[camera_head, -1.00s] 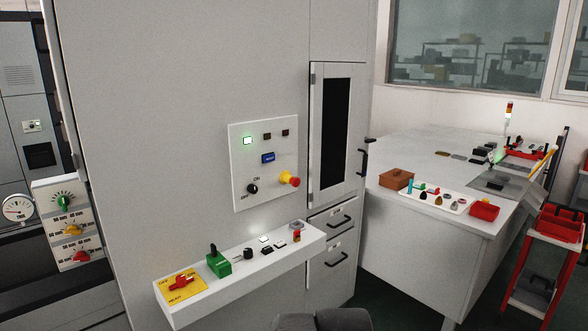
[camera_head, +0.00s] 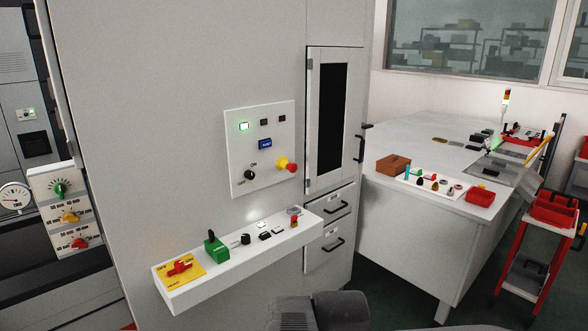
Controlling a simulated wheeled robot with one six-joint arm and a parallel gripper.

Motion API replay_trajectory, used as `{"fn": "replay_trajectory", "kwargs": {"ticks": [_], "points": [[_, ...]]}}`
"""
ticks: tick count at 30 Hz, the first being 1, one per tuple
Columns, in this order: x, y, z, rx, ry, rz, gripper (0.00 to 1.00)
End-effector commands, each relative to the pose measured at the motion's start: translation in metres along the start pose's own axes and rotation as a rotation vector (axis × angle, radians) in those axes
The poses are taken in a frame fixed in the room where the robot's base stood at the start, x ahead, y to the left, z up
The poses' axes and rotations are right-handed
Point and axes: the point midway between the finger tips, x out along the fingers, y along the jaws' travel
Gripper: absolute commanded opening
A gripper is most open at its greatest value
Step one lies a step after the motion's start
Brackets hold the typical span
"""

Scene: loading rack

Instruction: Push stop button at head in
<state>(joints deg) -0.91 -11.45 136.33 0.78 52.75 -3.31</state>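A red mushroom stop button (camera_head: 287,165) with a yellow base sits at the lower right of a white control panel (camera_head: 238,187) on the tall grey cabinet. The panel also has a lit green lamp (camera_head: 243,126), two dark lamps, a blue button (camera_head: 265,144) and a black ON/OFF knob (camera_head: 250,175). A small red item (camera_head: 295,222) stands at the right end of the ledge below; I cannot tell what it is. A dark grey part of my own arm shows at the bottom centre. My gripper's fingers are not in view, and nothing touches the panel.
A white ledge (camera_head: 221,276) juts out under the panel with a red switch (camera_head: 179,265), a green lever (camera_head: 214,247) and small buttons. A cabinet door (camera_head: 313,120) and drawers stand right. A white table (camera_head: 420,220) and a red cart (camera_head: 526,264) are farther right.

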Motion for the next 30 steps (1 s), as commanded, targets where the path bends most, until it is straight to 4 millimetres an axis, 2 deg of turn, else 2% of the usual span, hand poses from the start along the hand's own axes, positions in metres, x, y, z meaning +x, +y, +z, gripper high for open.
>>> {"fn": "replay_trajectory", "kwargs": {"ticks": [10, 18, 30], "points": [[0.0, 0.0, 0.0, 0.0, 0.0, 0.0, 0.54], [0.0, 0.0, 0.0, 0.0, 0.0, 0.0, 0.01], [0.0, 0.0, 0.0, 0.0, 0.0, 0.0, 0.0]]}}
